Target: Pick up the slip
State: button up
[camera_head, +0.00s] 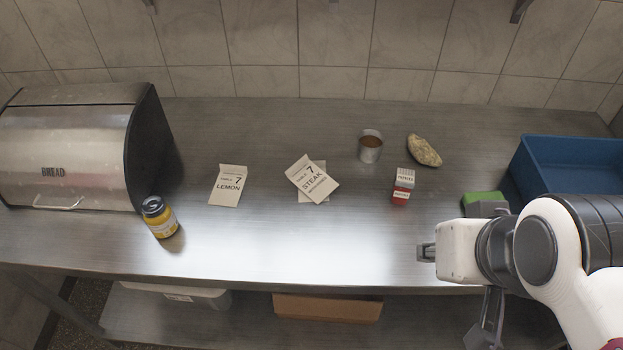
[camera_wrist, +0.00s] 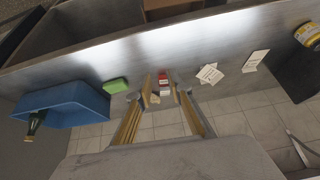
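A white slip marked "TABLE 7 STEAK" (camera_head: 313,180) lies tilted at mid-counter, over another pale slip (camera_head: 321,166) that is mostly hidden beneath it. A separate slip marked "LEMON" (camera_head: 228,185) lies flat to the left. In the wrist view, the steak slip (camera_wrist: 210,73) and the lemon slip (camera_wrist: 255,60) lie beyond and to the right of my fingers. My gripper (camera_head: 425,252) is near the counter's front edge, right of the slips and apart from them. In the wrist view its two fingers (camera_wrist: 164,90) are spread and hold nothing.
A small red-and-white box (camera_head: 403,186), a tin (camera_head: 370,146) and a stone-like lump (camera_head: 424,150) lie right of the slips. A green-topped block (camera_head: 485,204) and blue bin (camera_head: 565,167) are farther right. A yellow jar (camera_head: 160,217) and bread box (camera_head: 65,145) are left.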

jog(key=w+a+r+m+t+y, duration=0.1)
jog(key=w+a+r+m+t, duration=0.2)
jog(key=w+a+r+m, duration=0.7)
jog(key=w+a+f+m+t+y, duration=0.1)
jog(key=w+a+m+t, duration=0.3)
jog(key=w, duration=1.1)
jog(key=w+a+r+m+t, duration=0.2)
jog(key=w+a+r+m, duration=0.45)
jog(key=w, duration=0.65)
jog(key=w+a+f+m+g+h, duration=0.1)
jog(key=w+a+f+m+h, duration=0.15)
jog(key=f+m, duration=0.45)
jog(key=w+a+f+m+h, duration=0.1)
jog(key=a+f+m+h, duration=0.3)
jog(key=f+m, duration=0.25)
jog(key=s+a+f+m+g+h, duration=0.1)
jog(key=s+f+m+g+h, duration=0.1)
jog(key=s+f+m, duration=0.1)
jog(key=s+a+f+m+g+h, duration=0.1)
jog(key=s+f+m+h, duration=0.1)
jog(key=s+f, duration=0.4)
jog(key=s+a+f+m+g+h, duration=0.1)
jog(key=s+f+m+g+h, duration=0.1)
jog(key=s+f+m, duration=0.2)
notch_tip(320, 180, down, 3)
jog(key=shift+s+f+m+g+h, duration=0.2)
jog(key=shift+m+g+h, duration=0.1)
jog(key=shift+m, duration=0.2)
